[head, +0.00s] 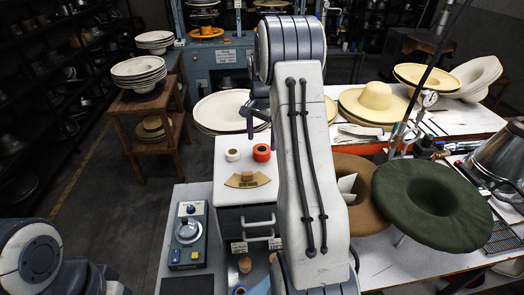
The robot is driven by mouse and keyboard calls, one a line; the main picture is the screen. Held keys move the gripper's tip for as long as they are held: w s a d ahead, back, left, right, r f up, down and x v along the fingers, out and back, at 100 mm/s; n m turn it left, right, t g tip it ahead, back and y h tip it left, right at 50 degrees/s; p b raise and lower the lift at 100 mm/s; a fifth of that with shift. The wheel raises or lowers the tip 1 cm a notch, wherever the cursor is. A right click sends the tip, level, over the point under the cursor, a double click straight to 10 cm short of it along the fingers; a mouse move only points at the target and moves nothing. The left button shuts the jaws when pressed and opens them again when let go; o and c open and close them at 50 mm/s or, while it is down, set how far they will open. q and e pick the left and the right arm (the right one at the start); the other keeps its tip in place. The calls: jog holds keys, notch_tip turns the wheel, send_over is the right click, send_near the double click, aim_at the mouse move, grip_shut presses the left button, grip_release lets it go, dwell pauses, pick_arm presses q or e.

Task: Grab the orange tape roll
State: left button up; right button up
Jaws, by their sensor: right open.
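The orange tape roll (261,152) lies on the white top of a small drawer cabinet (228,186), left of my right arm. A white tape roll (232,154) lies just left of it. My right gripper (254,122) is dark, open and empty. In the picture it appears just above the orange roll, apart from it; its exact height over the cabinet is hard to tell. My right arm hides part of the gripper and the area right of the cabinet. Part of my left arm shows at the lower left, but its gripper is out of view.
A tan curved piece with a small block (247,180) lies in front of the rolls. A blue-grey control box (188,235) stands at the lower left. Straw hats (376,101) lie behind on the right, and a green hat (433,205) and brown hat (358,190) nearer.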

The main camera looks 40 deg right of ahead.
aim_at(262, 149)
jog(key=f, duration=0.1)
jog(key=f+p, duration=0.2)
jog(key=shift+s+a+f, duration=0.15)
jog(key=shift+s+f, duration=0.1)
jog(key=shift+f, duration=0.5)
jog(key=shift+c, duration=0.3)
jog(key=c, duration=1.3)
jog(key=shift+o, duration=0.2)
jog(key=shift+r, duration=0.1)
